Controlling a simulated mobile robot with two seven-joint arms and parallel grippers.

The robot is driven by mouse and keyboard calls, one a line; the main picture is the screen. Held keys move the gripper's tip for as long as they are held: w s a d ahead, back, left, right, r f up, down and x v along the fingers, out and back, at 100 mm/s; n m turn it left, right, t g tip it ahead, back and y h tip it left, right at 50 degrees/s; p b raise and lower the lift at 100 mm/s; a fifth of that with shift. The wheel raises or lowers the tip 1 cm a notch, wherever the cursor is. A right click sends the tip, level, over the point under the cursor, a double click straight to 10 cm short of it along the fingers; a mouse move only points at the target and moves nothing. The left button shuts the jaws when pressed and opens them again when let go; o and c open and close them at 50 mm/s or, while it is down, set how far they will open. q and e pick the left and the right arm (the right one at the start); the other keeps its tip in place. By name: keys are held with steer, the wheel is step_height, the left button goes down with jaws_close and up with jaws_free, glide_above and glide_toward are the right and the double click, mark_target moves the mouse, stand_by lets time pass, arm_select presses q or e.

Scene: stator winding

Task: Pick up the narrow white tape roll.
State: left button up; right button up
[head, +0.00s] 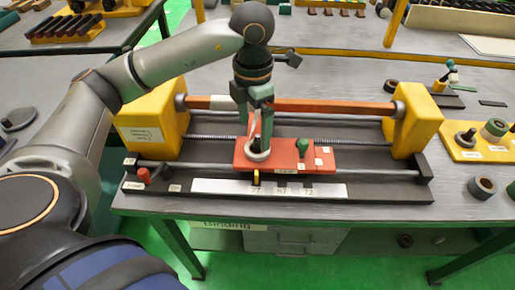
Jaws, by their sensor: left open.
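A narrow white ring (258,154), which looks like the white tape roll, sits on the red carriage (283,165) of the winding machine. My left gripper (257,143) points down from above, its fingertips right at the ring. It is open. The fingers hide part of the ring, and I cannot tell whether they touch it. My right gripper is not in view.
An orange bar (335,106) runs behind the gripper between two yellow end blocks (416,125). A green knob (302,144) stands on the carriage to the right. Dark rolls (482,187) and a yellow tray (463,154) lie on the table at the right.

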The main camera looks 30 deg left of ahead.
mark_target(258, 135)
arm_select(q)
steer(key=f, duration=0.5)
steer(key=shift+w+d+f+p, duration=0.25)
steer(key=shift+w+f+p, duration=0.1)
steer(key=shift+p, duration=0.05)
steer(key=c, duration=1.3)
